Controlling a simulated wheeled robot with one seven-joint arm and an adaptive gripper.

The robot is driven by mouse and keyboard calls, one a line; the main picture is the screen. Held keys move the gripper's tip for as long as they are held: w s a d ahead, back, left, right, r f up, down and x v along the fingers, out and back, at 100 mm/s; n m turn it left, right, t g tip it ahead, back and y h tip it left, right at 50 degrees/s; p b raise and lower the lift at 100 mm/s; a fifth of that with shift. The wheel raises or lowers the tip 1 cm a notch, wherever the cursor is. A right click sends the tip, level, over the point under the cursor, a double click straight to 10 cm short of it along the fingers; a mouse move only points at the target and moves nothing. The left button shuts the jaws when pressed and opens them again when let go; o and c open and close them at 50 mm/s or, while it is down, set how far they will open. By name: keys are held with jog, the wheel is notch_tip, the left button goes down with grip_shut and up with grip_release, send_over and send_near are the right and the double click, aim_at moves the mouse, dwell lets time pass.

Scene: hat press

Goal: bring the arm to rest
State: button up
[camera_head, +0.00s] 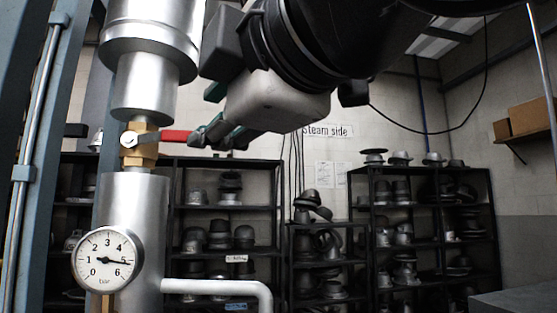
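My gripper (208,137) reaches in from the upper right, its grey body (275,105) above the shelves in the picture. Its fingertips are at the right end of the red valve lever (175,136). I cannot tell whether they touch the lever or grip it, as the fingers overlap its end. The lever lies roughly level, pointing right from a brass valve (143,150) on a vertical steel pipe.
A round pressure gauge (107,260) on the lower pipe (133,205) reads slightly past 5 bar. A white pipe (222,287) bends off to the right. A blue-grey post (45,150) stands left. Dark shelves (345,222) with hats stand behind.

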jog(key=shift+v, duration=0.8)
jog(key=shift+f, duration=0.1)
jog(key=w+d+f+m+g+h, duration=0.2)
jog(key=d+f+m+h, duration=0.45)
jog(key=f, duration=0.65)
jog(key=w+d+f+m+g+h, duration=0.25)
jog(key=d+f+m, duration=0.45)
jog(key=d+f, duration=0.45)
jog(key=s+d+f+m+g+h, duration=0.1)
jog(key=s+d+f+m+g, duration=0.4)
jog(key=s+f, duration=0.45)
jog(key=s+d+f+m+g+h, duration=0.1)
jog(key=s+d+f+m+g, duration=0.25)
jog(key=s+f+m, duration=0.55)
notch_tip(320, 180, up, 21)
jog(key=w+n+t+p, duration=0.1)
jog(key=n+t+p, duration=0.1)
jog(key=p, duration=1.7)
jog(key=shift+a+f+t+p, duration=0.25)
jog(key=shift+a+t+p, duration=0.05)
jog(key=shift+p, duration=0.1)
